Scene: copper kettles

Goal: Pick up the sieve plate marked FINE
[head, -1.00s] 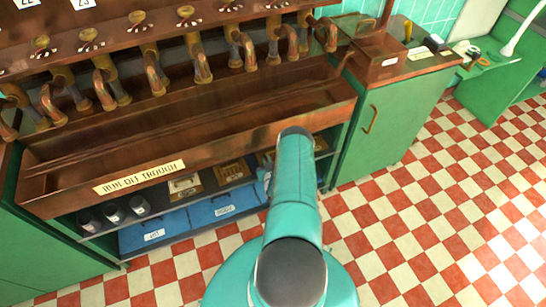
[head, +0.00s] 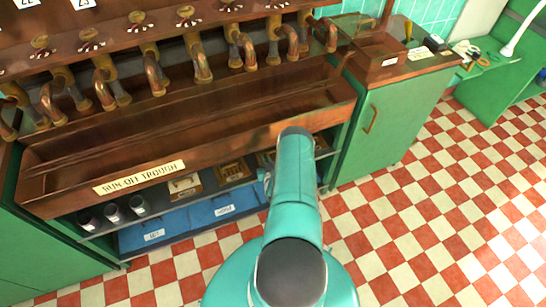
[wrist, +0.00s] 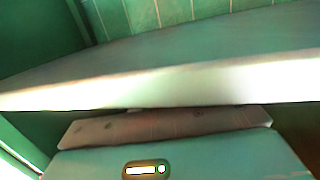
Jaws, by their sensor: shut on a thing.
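In the wrist view my gripper (wrist: 165,150) shows as a teal housing with a lit indicator. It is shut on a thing. A flat reddish-brown piece (wrist: 150,126) lies right in front of the housing; I take it for the held sieve plate, but no mark on it can be read. In the head view my arm hides most of the gripper and whatever it holds, at the right end of the shelf below the trough. Brown labelled plates, one at the left (head: 184,187) and one further right (head: 234,170), lie on that shelf; their labels are too blurred to read.
The copper run-off trough (head: 200,145) overhangs the shelf. Dark jars (head: 113,212) stand at the shelf's left, and blue labelled bins (head: 205,213) sit below. A green cabinet (head: 385,125) stands to the right. A pale edge (wrist: 170,85) crosses close above the brown piece. The checkered floor is clear.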

